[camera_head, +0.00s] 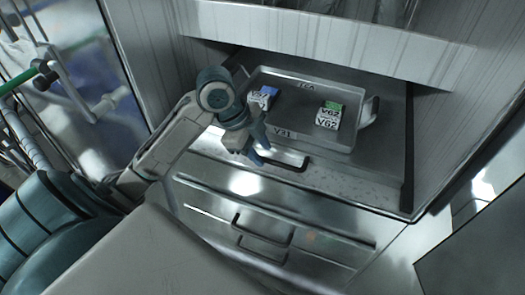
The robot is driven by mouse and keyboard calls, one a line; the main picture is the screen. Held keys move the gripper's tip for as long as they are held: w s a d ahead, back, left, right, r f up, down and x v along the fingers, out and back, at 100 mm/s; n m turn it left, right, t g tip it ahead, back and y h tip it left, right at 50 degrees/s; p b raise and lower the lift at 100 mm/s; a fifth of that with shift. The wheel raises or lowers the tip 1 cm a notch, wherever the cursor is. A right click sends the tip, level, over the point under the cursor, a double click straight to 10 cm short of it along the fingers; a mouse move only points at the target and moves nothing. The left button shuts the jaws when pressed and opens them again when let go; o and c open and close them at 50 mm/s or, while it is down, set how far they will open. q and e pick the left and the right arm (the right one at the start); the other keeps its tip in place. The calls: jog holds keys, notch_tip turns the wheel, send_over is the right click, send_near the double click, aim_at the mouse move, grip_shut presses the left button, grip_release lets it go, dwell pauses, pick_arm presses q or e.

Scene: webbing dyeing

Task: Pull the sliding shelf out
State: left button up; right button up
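The sliding shelf (370,186) is a metal plate in a steel cabinet, with a dark handle (292,163) on its front edge. A grey tray (340,91) stands on the shelf and carries two small labelled boxes, one blue-topped (263,97) and one green-topped (329,115). My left gripper (259,155) points down at the shelf's front edge, right beside the left end of the handle. Its fingers are partly hidden by its own wrist, and I cannot tell whether they touch the handle or are open. My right gripper is not in view.
Below the shelf is a steel drawer front (320,238) with its own handle (262,241). A steel cabinet wall (460,130) stands at the right. Pipes (60,75) run behind glass at the left. A dark panel (480,250) fills the lower right corner.

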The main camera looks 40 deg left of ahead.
pick_arm(q)
jog(key=shift+w+d+f, duration=0.15)
jog(key=shift+d+f, duration=0.05)
jog(key=shift+f, duration=0.35)
jog(key=shift+w+d+f, duration=0.15)
jog(key=shift+d+f, duration=0.05)
jog(key=shift+a, duration=0.1)
grip_shut()
